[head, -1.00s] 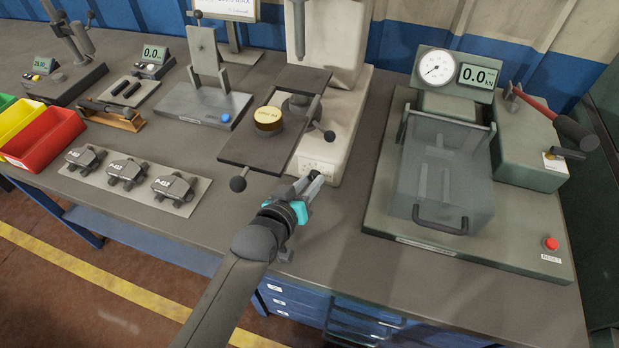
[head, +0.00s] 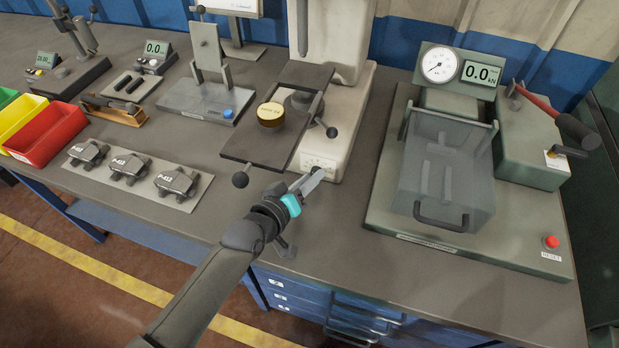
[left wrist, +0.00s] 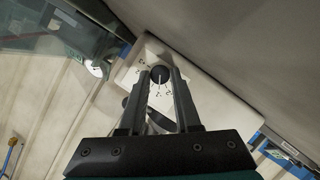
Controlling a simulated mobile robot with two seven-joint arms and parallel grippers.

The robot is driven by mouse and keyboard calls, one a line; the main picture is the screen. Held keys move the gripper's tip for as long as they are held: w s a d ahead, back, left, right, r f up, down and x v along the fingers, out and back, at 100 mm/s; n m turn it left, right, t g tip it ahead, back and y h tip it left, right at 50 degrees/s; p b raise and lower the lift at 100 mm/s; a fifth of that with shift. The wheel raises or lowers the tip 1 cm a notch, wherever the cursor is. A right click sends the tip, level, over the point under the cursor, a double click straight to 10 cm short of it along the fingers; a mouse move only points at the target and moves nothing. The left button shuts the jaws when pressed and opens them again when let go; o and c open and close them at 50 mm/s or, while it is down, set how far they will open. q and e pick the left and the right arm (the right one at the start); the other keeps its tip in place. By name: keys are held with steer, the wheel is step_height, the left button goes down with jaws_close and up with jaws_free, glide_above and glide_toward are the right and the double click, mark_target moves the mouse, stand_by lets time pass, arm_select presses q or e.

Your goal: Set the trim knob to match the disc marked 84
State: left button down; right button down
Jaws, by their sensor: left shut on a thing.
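The trim knob (left wrist: 159,73) is a small dark round knob with a pale pointer line, set in a light dial plate (left wrist: 143,60) with several printed marks. My left gripper (head: 311,180) reaches the front of the pale machine base, and its fingers (left wrist: 162,78) are shut on the knob in the left wrist view. My right gripper is not in view.
The machine's dark cross table (head: 250,150) and its ball handle (head: 240,180) stand just left of my left gripper. A press with a clear guard (head: 445,185) stands to the right. Brake parts (head: 130,168) lie on a mat at left. The bench front is clear.

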arm_select(q)
steer(key=c, duration=0.6)
jaws_free()
steer(key=shift+s, duration=0.1)
steer(key=p+v, duration=0.3)
steer(key=v, duration=1.2)
steer(key=shift+p, duration=0.3)
